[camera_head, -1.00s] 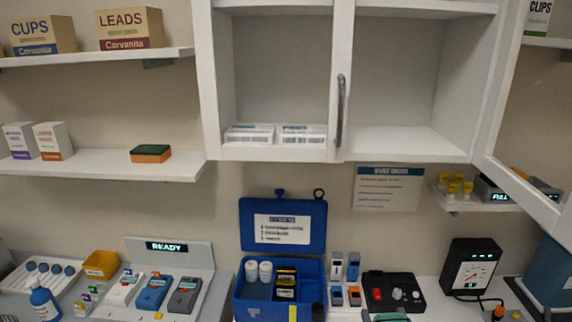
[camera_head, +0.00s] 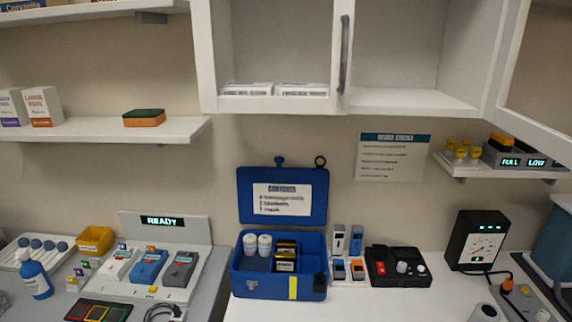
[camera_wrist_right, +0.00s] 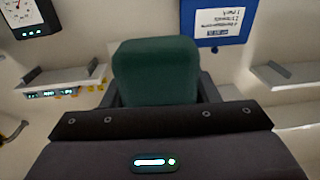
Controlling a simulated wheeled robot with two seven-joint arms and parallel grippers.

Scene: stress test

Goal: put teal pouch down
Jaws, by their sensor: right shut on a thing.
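The teal pouch (camera_wrist_right: 155,68) shows in the right wrist view as a dark green-teal block with rounded corners. It sits between the dark fingers of my right gripper (camera_wrist_right: 158,92), which is shut on it. The pouch's lower part is hidden behind the gripper body. What lies directly under the pouch cannot be seen. Neither the pouch nor my right gripper shows in the head view. My left gripper is in neither view.
An open blue case (camera_head: 278,282) holding white bottles stands mid-counter. A black tray (camera_head: 398,280) and a gauge box (camera_head: 476,241) stand to its right. A charging dock (camera_head: 165,229) is at left. The white counter (camera_head: 400,304) has bare space in front of the black tray.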

